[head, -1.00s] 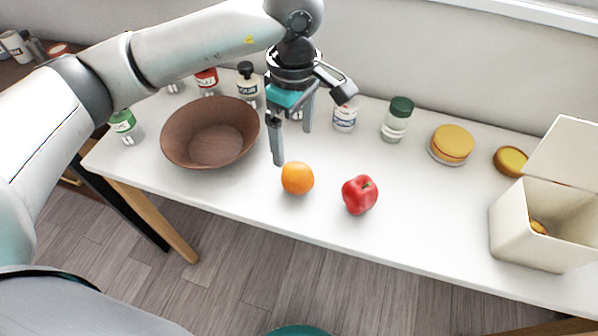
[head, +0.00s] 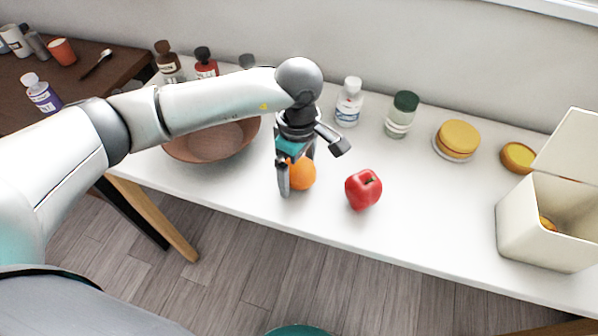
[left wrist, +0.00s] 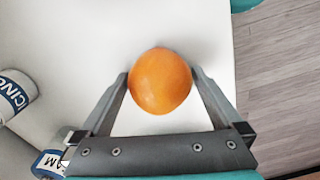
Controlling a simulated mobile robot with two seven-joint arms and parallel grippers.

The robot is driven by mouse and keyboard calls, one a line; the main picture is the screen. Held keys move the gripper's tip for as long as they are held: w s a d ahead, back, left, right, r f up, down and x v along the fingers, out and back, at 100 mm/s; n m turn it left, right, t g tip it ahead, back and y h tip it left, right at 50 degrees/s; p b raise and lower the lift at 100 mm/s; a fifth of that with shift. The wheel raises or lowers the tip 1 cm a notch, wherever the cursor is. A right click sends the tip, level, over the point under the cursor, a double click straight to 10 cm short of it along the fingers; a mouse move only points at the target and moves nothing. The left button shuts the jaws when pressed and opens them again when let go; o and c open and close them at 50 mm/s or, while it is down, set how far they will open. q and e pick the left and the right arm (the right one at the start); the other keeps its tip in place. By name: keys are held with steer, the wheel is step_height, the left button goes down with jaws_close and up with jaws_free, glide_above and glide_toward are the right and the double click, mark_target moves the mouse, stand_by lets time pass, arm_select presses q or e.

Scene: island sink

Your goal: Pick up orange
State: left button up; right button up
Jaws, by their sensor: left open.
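The orange (head: 302,174) rests on the white table, left of the red pepper-like item, partly hidden by my gripper. My left gripper (head: 297,184) is lowered around it, fingers pointing down. In the left wrist view the orange (left wrist: 160,81) lies between the tips of my left gripper (left wrist: 161,80), one finger on each side. The fingers are spread and very close to its sides; whether they touch it I cannot tell. My right gripper is not in view.
The red pepper or apple (head: 363,189) sits just right of the orange. A brown bowl (head: 212,142) stands left, partly behind my arm. Bottles, including a green-capped one (head: 401,115), line the back. A cream bin (head: 545,225) stands right. The table's front edge is near.

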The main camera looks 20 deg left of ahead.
arm_select(q)
steer(key=shift+r, duration=0.1)
steer(key=c, duration=1.3)
